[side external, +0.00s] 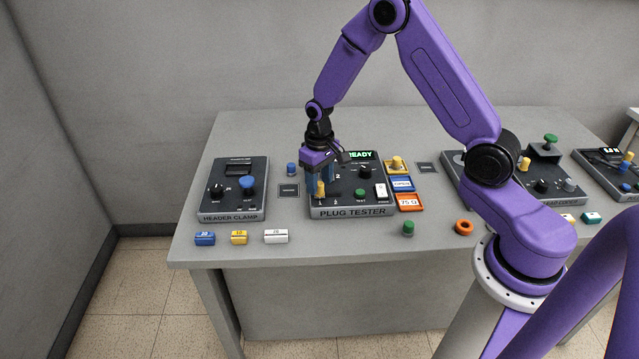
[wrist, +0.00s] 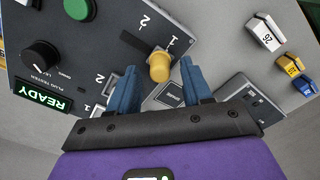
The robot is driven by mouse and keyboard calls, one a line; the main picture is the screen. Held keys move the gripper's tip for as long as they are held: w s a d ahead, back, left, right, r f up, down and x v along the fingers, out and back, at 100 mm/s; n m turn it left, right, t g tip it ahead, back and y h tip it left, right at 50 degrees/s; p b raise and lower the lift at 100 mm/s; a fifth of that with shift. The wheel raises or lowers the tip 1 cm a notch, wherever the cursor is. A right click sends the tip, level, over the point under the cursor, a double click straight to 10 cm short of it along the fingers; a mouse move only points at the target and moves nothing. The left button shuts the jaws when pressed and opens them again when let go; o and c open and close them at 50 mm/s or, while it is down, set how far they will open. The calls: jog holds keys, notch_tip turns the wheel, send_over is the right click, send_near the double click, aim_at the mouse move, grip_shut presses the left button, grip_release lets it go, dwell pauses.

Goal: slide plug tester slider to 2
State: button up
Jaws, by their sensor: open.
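The plug tester (side external: 352,210) is a dark box with a green READY display, near the middle of the table. Its slider has a yellow knob (wrist: 159,68), which also shows low on the box's left side in the side external view (side external: 320,189). In the wrist view the knob is beside the printed 1, with a printed 2 further along toward the top. My gripper (wrist: 158,85) is open, pointing down over the box. Its two blue fingers stand on either side of the knob, with visible gaps. Contact with the panel cannot be told.
The plug tester also carries a black dial (side external: 365,172), a green button (side external: 359,194) and a white rocker (side external: 381,191). The header clamp (side external: 235,190) stands to the left. Colored blocks (side external: 239,237) lie along the front edge. Small trays (side external: 410,203) sit at the tester's right.

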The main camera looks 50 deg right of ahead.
aim_at(336, 195)
jog(key=shift+f, duration=0.7)
jog(key=shift+c, duration=0.3)
grip_shut()
jog(key=shift+s+d, duration=1.65)
jog(key=shift+o, duration=0.3)
grip_release()
jog(key=shift+r, duration=0.1)
